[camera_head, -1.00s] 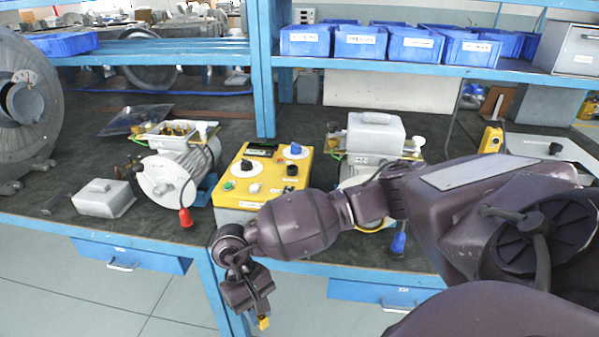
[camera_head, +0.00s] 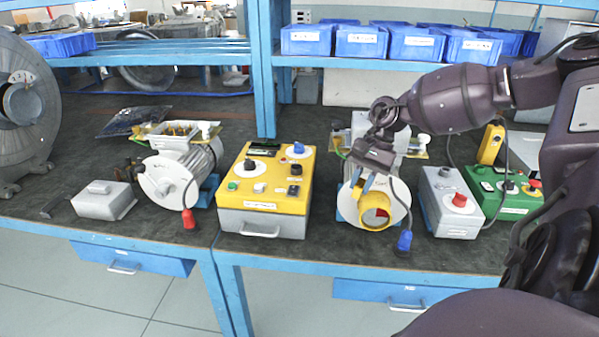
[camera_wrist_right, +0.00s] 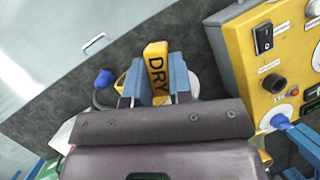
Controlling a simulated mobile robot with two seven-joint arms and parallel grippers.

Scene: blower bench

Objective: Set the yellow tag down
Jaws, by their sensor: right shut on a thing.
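The yellow tag (camera_wrist_right: 157,62), marked DRY in dark letters, is in my right gripper (camera_wrist_right: 159,82), between its two blue fingers in the wrist view. In the head view my right gripper (camera_head: 362,183) points down in front of the right motor (camera_head: 396,196), above the bench's front part. Yellow shows just below the fingertips there; I cannot tell how much of it is the tag and how much is the motor's yellow ring (camera_head: 375,222). Whether the tag touches anything is unclear. My left gripper is not in view.
A yellow control box (camera_head: 250,205) stands left of the right motor. A grey box with a red button (camera_head: 448,205) and a green box (camera_head: 508,205) stand to its right. A blue plug (camera_head: 404,241) hangs near the bench edge. Another motor (camera_head: 170,180) is further left.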

